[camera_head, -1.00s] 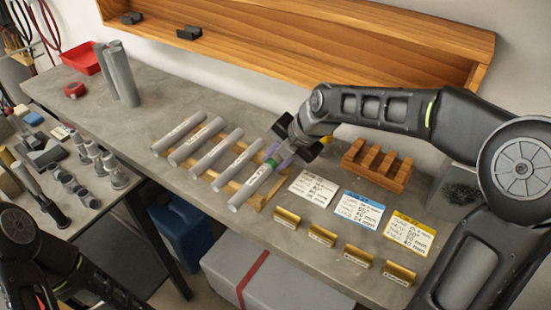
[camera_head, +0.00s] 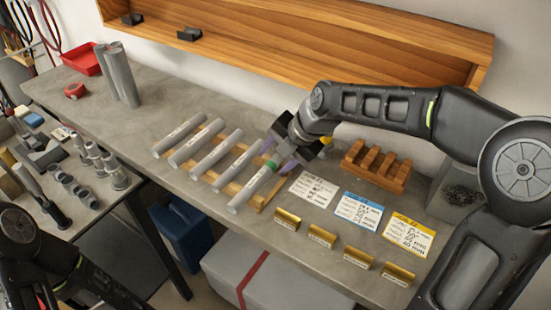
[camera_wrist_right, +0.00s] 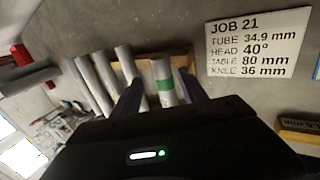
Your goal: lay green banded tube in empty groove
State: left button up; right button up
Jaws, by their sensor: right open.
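The green banded tube (camera_head: 247,194) is grey with a green band near its far end. It lies at the right end of the wooden rack (camera_head: 262,201), roughly parallel to the other tubes; whether it sits fully down in its groove I cannot tell. It also shows in the right wrist view (camera_wrist_right: 163,93). My right gripper (camera_head: 278,156) is open, its purple-grey fingers on either side of the tube near the band. In the right wrist view a gap shows between the fingers and the tube. My left gripper is out of view; only dark arm parts show at lower left.
Several grey tubes (camera_head: 215,154) lie side by side on the rack to the left. Two upright grey tubes (camera_head: 122,76) and a red tray (camera_head: 80,61) are at the back left.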

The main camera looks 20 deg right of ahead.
notch_tip(320, 180, up, 8)
jog(key=p, duration=0.4)
jog(key=shift+r, duration=0.1)
dwell(0.8)
